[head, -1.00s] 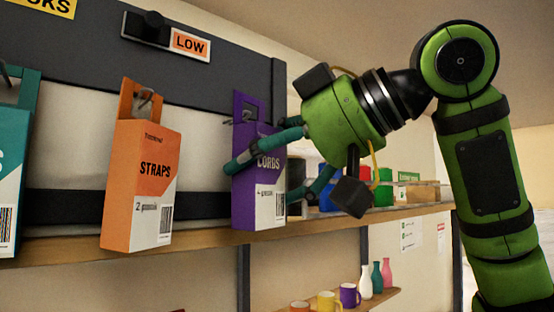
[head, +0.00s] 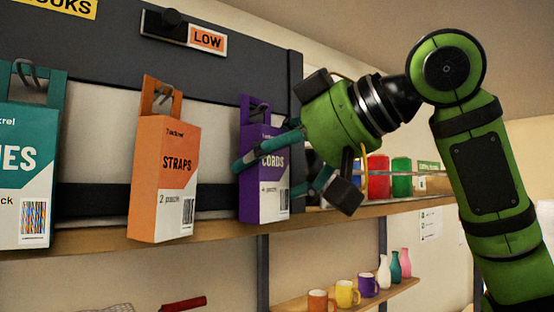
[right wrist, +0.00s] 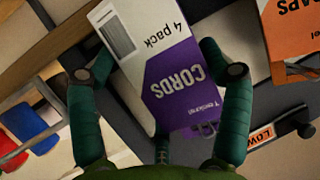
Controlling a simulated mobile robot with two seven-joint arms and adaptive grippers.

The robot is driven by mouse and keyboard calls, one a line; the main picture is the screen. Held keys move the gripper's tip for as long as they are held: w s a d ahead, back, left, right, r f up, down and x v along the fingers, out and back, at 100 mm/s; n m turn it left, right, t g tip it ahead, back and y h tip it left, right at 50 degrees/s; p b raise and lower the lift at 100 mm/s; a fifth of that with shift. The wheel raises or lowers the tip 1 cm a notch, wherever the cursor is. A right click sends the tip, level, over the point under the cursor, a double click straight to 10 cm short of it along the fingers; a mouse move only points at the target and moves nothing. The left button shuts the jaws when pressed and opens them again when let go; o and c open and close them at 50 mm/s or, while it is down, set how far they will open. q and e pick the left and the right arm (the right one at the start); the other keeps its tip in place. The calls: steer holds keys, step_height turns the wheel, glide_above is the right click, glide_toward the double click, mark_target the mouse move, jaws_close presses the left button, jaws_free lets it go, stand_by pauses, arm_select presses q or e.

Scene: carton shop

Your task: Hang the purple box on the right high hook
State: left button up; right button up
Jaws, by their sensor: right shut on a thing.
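The purple box (head: 262,188), labelled CORDS, is upright in the head view, at the right end of the dark rack. My right gripper (head: 274,168) is shut on it, with teal fingers on both sides. In the right wrist view the purple box (right wrist: 160,75) lies between the fingers (right wrist: 157,62). A grey hook (head: 258,105) shows at the box's tab; I cannot tell whether the tab is hung on it. No hook labelled high is in view. My left gripper is not in view.
An orange STRAPS box (head: 165,175) hangs to the left, with a teal box (head: 22,165) beyond it. A LOW sign (head: 207,38) is on the rack above. A wooden shelf (head: 350,208) runs below. Mugs and small bottles stand on a lower shelf (head: 345,296).

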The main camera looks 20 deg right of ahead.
steer(key=shift+w+f, duration=0.15)
steer(key=shift+f, duration=0.1)
steer(key=o, duration=1.2)
steer(key=shift+a, duration=0.1)
steer(key=shift+c, duration=0.2)
steer(key=shift+w+a, duration=0.15)
steer(key=shift+w, duration=0.15)
steer(key=shift+s+r, duration=0.1)
steer(key=shift+s, duration=0.1)
steer(key=v, duration=1.2)
steer(key=shift+w, duration=0.15)
